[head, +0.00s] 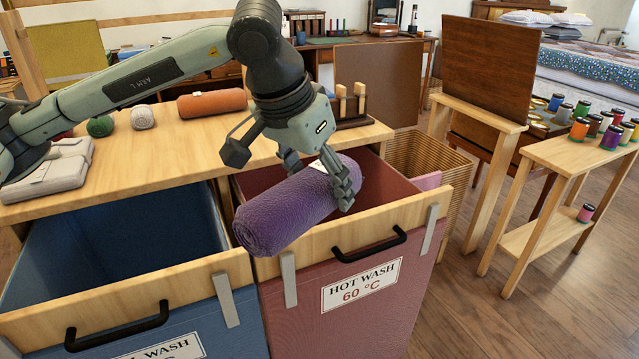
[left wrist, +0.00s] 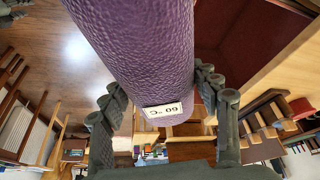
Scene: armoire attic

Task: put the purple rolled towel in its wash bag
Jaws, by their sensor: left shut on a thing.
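The purple rolled towel (head: 290,210) is held by my left gripper (head: 335,180) above the open red wash bag, near its front wooden rail. It fills the upper middle of the left wrist view (left wrist: 145,50), with a finger on each side and a white tag reading 60 °C (left wrist: 163,110). The red bag (head: 365,310) carries a label reading HOT WASH 60 °C (head: 361,285). Its opening shows behind and right of the towel. A blue bag (head: 185,305) stands open to its left, its label partly cut off.
An orange rolled towel (head: 211,103), a green ball (head: 100,126) and grey folded cloths (head: 48,170) lie on the wooden top behind the bags. A wicker basket (head: 425,165) stands right of the red bag. A side table (head: 580,152) at right holds several thread spools.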

